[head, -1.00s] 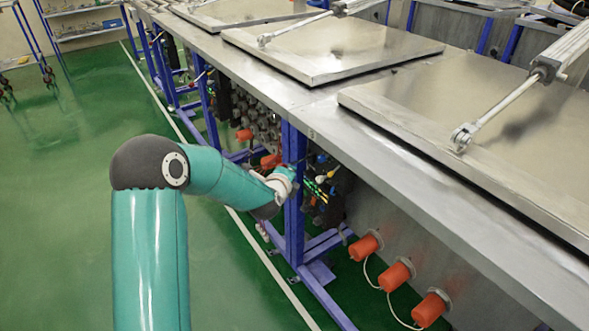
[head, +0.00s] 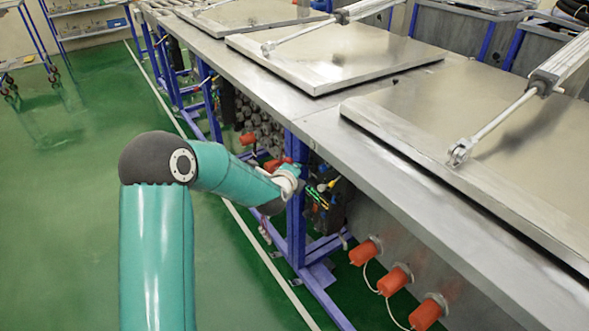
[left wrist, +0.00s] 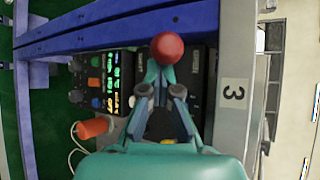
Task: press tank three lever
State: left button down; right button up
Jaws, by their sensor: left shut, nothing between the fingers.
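In the left wrist view a red ball knob (left wrist: 167,48), apparently the lever's end, sits just beyond my left gripper (left wrist: 165,74). The gripper's fingers are shut with nothing between them. Their tips overlap the knob's lower edge in the picture; I cannot tell whether they touch. A label with the number 3 (left wrist: 234,94) is on the metal edge to the right. In the head view my left gripper (head: 289,173) is at the blue post under the table edge, its fingertips hard to make out; the knob is not clear there. My right gripper is not in view.
A control box with lit green and orange digits (left wrist: 108,80) lies left of the gripper in the wrist view. A blue frame post (head: 296,215) stands close to the arm. Orange plugs (head: 365,252) line the tank wall. Metal lids (head: 480,140) lie above. The green floor is open at left.

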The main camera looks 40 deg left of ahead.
pick_arm(q)
jog(key=shift+a+r, duration=0.1)
jog(key=shift+r, duration=0.4)
